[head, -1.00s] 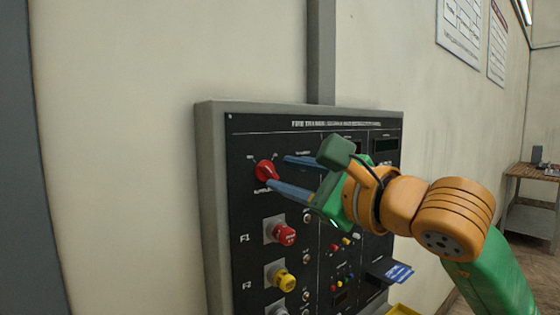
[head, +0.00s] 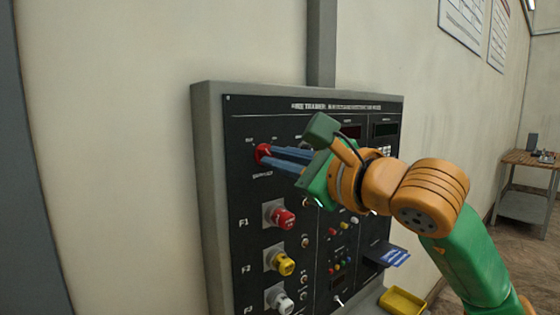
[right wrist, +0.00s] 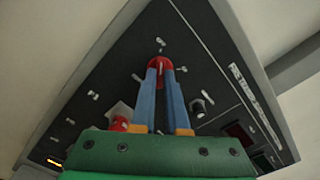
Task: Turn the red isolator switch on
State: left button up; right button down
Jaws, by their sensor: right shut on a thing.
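The red isolator switch (head: 263,153) is a round red knob at the upper left of the black trainer panel (head: 350,215). It also shows in the right wrist view (right wrist: 160,62), at the tips of the blue fingers. My right gripper (head: 272,158) reaches in from the right, and its two fingers are shut on the knob, one on each side. The fingers hide part of the knob and some of the lettering around it. In the right wrist view my right gripper (right wrist: 160,75) points straight at the knob. My left gripper is not in view.
A blue card (head: 388,255) sticks out at the lower right, above a yellow tray (head: 402,301). A wooden table (head: 530,160) stands far right.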

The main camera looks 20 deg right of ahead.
jog(key=shift+r+m+b, duration=0.15)
jog(key=shift+m+b, duration=3.6)
jog(key=shift+m, duration=4.85)
jog(key=c, duration=1)
grip_release()
jog(key=shift+a, duration=0.1)
jog(key=shift+o, duration=0.4)
jog(key=shift+w, duration=0.1)
jog(key=b+v, duration=0.2)
jog(key=v, duration=0.5)
jog(key=shift+b, duration=0.4)
